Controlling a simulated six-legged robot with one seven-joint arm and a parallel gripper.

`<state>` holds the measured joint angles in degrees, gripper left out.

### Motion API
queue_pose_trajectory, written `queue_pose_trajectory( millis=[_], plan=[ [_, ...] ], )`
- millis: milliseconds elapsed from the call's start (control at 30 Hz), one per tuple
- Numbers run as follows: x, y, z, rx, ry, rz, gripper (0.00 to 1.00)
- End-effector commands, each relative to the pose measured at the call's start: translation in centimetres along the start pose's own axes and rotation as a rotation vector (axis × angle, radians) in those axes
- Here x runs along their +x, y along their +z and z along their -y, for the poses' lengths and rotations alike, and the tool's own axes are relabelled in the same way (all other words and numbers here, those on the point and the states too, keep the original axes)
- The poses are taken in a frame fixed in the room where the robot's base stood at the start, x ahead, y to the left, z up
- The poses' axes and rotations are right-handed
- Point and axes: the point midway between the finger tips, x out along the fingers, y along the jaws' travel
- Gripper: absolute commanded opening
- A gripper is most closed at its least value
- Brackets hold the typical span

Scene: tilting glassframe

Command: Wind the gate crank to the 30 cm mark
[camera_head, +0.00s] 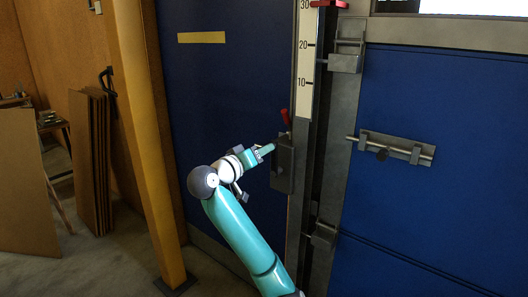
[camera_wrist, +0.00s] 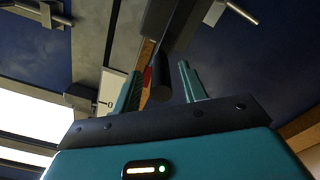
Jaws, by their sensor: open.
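The gate crank shows a red handle (camera_head: 285,117) rising from a dark grey box (camera_head: 283,165) on the post. My gripper (camera_head: 268,149) is just left of the box, below the red handle. In the wrist view, my gripper (camera_wrist: 160,88) is open, with a dark cylinder (camera_wrist: 160,76) and a bit of red (camera_wrist: 147,76) between or just beyond its fingers. I cannot tell whether they touch. The white scale (camera_head: 305,60) reads 10, 20 and 30 going up. A red piece (camera_head: 328,4) sits by the 30 at the picture's top edge.
A bolt latch (camera_head: 392,147) and grey brackets (camera_head: 345,62) stick out right of the post. A yellow pillar (camera_head: 147,140) stands left of my arm. Brown boards (camera_head: 90,160) lean behind it. The blue panel (camera_head: 215,100) behind my gripper is flat, with a yellow strip.

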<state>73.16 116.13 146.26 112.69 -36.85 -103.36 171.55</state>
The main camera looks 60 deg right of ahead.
Motion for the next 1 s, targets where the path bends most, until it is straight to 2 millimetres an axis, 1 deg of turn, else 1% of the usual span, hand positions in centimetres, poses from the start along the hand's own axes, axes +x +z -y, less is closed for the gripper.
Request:
queue_pose_trajectory(
  millis=[33,300,400,500,600,700,1000],
  plan=[
    [-1.1,-0.1,0.1,0.002,-0.002,-0.004,0.42],
    [-7.1,-0.1,0.0,0.002,-0.002,-0.005,0.42],
    [-9.1,-0.1,0.0,0.001,-0.002,-0.004,0.42],
    [-10.7,-0.1,0.0,0.002,-0.002,-0.003,0.42],
    [-11.6,0.0,0.0,0.002,-0.001,-0.002,0.42],
    [-12.0,0.0,-0.1,0.001,0.001,-0.001,0.42],
    [-12.0,0.0,-0.1,0.000,0.001,0.000,0.42]
  ],
)
